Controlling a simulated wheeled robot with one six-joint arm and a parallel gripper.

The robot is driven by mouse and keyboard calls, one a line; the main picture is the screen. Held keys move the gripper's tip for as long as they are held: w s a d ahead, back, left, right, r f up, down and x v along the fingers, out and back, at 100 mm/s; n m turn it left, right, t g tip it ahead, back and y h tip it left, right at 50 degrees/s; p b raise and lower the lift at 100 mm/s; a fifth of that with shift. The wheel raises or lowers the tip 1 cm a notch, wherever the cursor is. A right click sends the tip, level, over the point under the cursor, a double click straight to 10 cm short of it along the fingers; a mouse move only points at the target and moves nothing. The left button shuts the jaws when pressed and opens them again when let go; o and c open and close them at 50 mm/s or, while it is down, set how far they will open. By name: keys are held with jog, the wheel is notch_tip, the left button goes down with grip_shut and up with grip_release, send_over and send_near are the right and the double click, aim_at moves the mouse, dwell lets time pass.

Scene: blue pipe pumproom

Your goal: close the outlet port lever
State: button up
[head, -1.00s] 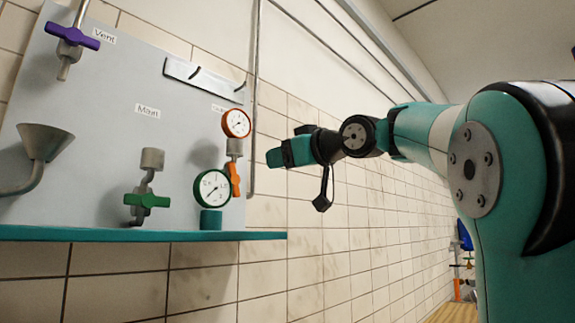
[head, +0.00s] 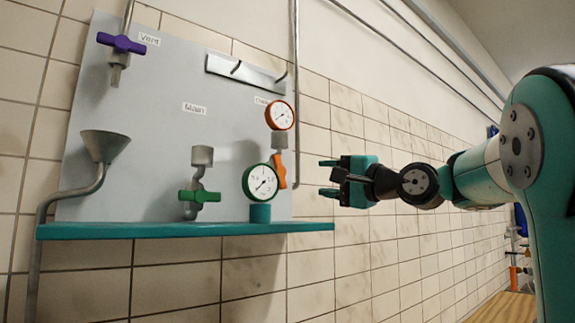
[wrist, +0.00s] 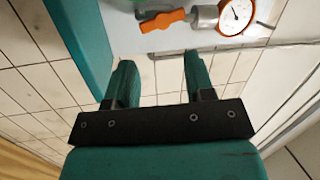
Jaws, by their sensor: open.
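The orange lever (head: 280,171) hangs at the right edge of the grey panel, below a grey fitting and an orange-rimmed gauge (head: 279,115). It lies roughly in line with the fitting. The label above it is partly covered by the gauge, so I cannot read it as the outlet port. My gripper (head: 328,177) is open and empty, right of the lever and apart from it, pointing left. In the wrist view the lever (wrist: 163,20) lies beyond my open fingers (wrist: 160,75), near the top edge, with the fitting and gauge to its right.
A green-rimmed gauge (head: 262,183) stands on a teal base just left of the orange lever. The teal shelf (head: 185,230) juts out below. A green lever (head: 199,196), a purple lever (head: 121,43) and a funnel (head: 105,145) are farther left. A vertical pipe (head: 295,90) runs right of the panel.

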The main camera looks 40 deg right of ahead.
jog(key=m, duration=0.5)
jog(key=m+t+h+p, duration=0.1)
jog(key=m+t+p, duration=0.2)
jog(key=m+p, duration=0.85)
send_near(281, 170)
jog(key=shift+m, duration=0.45)
jog(key=x, duration=0.8)
jog(key=shift+r, duration=0.2)
jog(key=shift+w+a, duration=0.1)
jog(key=shift+w, duration=0.35)
grip_shut()
